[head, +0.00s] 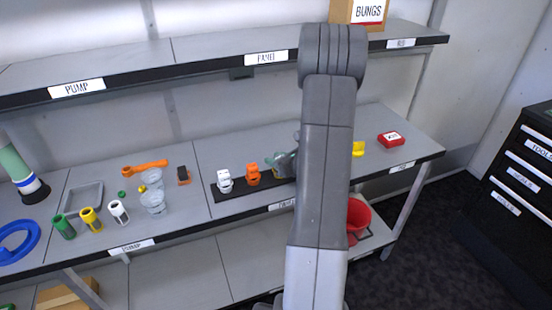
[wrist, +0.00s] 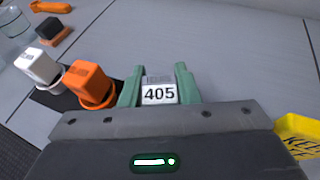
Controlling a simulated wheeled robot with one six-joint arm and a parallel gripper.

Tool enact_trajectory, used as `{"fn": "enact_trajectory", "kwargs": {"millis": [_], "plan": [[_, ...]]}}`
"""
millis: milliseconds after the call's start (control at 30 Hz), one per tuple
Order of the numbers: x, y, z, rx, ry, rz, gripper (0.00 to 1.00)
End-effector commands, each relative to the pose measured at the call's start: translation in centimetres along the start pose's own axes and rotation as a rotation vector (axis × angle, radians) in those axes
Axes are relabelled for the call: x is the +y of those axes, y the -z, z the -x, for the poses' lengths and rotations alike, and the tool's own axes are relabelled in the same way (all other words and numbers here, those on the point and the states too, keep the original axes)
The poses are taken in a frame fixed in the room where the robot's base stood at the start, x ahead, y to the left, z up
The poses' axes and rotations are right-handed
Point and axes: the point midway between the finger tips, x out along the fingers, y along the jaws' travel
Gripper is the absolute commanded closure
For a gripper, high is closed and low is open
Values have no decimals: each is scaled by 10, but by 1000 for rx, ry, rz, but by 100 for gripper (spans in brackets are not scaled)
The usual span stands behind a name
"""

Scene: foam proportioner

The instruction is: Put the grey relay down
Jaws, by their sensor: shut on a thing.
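My gripper (wrist: 159,82) is shut on the grey relay (wrist: 159,94), which shows a white "405" label between the two green fingers in the wrist view. In the head view my gripper (head: 280,160) is over the right part of a dark strip (head: 236,190), largely hidden behind my arm. The relay cannot be made out there. On the strip, left of my gripper, stand an orange relay (wrist: 90,84) and a white relay (wrist: 38,66) in matching ring-like bases. Whether the grey relay touches anything beneath is hidden.
A yellow piece (wrist: 298,132) with lettering lies right of my gripper, and a red labelled box (head: 390,139) farther right. Cups, coloured fittings and an orange wrench (head: 145,168) lie to the left. A shelf (head: 220,62) runs above. The grey bench behind my gripper is clear.

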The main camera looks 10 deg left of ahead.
Motion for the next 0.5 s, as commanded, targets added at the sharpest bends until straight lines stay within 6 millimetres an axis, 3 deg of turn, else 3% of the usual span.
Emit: {"fn": "enact_trajectory", "kwargs": {"millis": [300, 333, 433, 500], "plan": [[0, 2, -1, -1, 1, 0, 94], [0, 2, -1, -1, 1, 0, 69], [0, 1, 0, 0, 1, 0, 50], [0, 1, 0, 0, 0, 0, 50]]}}
